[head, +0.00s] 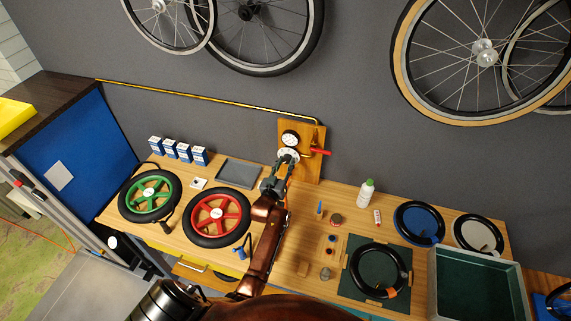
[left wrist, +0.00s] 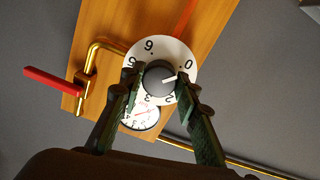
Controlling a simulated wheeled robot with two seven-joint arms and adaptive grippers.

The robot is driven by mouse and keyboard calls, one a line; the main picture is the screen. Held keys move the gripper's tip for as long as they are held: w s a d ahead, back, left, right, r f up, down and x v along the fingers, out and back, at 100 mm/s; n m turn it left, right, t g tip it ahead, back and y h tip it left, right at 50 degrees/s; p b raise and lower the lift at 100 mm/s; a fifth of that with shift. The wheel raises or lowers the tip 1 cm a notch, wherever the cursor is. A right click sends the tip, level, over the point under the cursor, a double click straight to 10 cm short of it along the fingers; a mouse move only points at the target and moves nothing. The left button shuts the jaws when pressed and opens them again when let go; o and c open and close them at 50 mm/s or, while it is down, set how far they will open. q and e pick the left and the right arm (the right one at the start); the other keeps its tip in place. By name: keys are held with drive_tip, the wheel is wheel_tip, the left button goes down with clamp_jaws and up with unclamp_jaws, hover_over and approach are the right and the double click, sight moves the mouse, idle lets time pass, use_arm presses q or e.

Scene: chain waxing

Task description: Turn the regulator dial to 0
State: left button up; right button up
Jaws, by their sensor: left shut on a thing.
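The regulator dial (left wrist: 151,50) is a white disc with black numerals around a grey knob (left wrist: 158,86). In the left wrist view the knob's white pointer line points right, a little below the 0; my finger hides the marks there. My left gripper (left wrist: 157,88) has one finger on each side of the knob and is shut on it. In the head view the dial (head: 288,155) is on the wooden wall board, with my left gripper (head: 284,162) reaching it from below. My right gripper is out of view.
A round gauge (head: 290,138) sits beside the dial on the wooden board (head: 311,166). A red-handled lever (head: 320,151) on a brass pipe stands close at the right. Below, the bench holds green and red wheels, a grey tray (head: 238,174) and bottles.

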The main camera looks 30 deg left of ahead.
use_arm(q)
drive_tip(key=shift+r, duration=0.1)
drive_tip(key=o, duration=1.2)
drive_tip(key=shift+c, duration=0.2)
drive_tip(key=v, duration=1.2)
